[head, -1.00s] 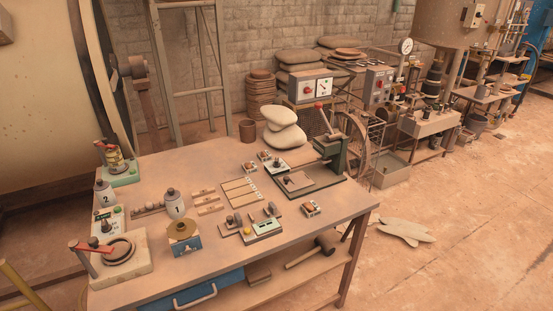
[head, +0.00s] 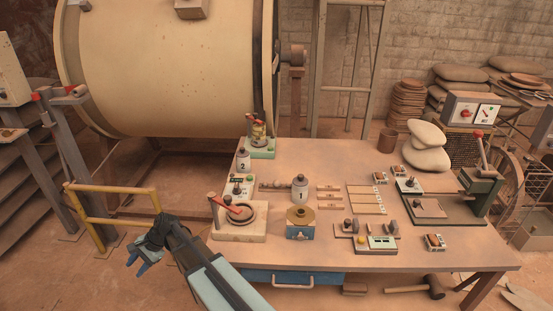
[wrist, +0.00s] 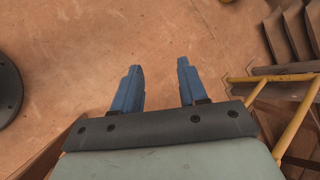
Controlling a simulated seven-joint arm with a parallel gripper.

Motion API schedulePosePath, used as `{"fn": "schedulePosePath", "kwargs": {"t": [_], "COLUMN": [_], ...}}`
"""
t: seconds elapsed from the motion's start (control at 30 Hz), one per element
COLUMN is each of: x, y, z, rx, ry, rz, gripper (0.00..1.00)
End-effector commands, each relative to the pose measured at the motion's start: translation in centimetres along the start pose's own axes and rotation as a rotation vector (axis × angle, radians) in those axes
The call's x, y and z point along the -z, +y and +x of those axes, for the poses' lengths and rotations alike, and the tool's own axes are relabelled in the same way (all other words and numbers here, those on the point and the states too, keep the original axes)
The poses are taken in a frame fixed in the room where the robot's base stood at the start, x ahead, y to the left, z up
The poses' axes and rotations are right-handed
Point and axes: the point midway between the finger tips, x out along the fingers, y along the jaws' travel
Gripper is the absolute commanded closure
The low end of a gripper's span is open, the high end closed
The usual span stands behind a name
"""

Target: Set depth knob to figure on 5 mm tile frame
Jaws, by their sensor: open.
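My gripper (head: 141,262) hangs open and empty left of the workbench, over the floor. In the wrist view its two blue fingers (wrist: 158,68) are apart with only bare floor beyond them. A dark knob (head: 411,182) sits on a pale plate at the left of the green press on the bench. A panel with a pale green face (head: 382,242) and small knobs lies at the front. I cannot tell which is the depth knob. A flat wooden frame with pale strips (head: 365,200) lies mid-bench, with small tags at its right edge; their figures are too small to read.
A yellow rail (head: 112,188) stands just behind my gripper, with steps at the far left.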

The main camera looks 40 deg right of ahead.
Motion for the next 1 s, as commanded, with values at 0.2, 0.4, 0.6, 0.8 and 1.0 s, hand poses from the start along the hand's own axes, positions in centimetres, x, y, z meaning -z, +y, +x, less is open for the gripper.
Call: {"fn": "schedulePosePath", "kwargs": {"t": [0.2, 0.4, 0.6, 0.8, 1.0], "x": [1.2, 1.4, 1.1, 4.8, 11.3], "y": [-8.3, -14.6, -19.4, -19.5, -15.4], "z": [-7.5, -15.2, -22.3, -29.2, -35.3], "rx": [0.147, 0.272, 0.375, 0.424, 0.405], "ry": [0.000, -0.010, -0.025, 0.052, 0.212], "rz": [0.070, 0.128, 0.169, 0.162, 0.112], "gripper": [0.57, 0.57, 0.57, 0.57, 0.57]}}
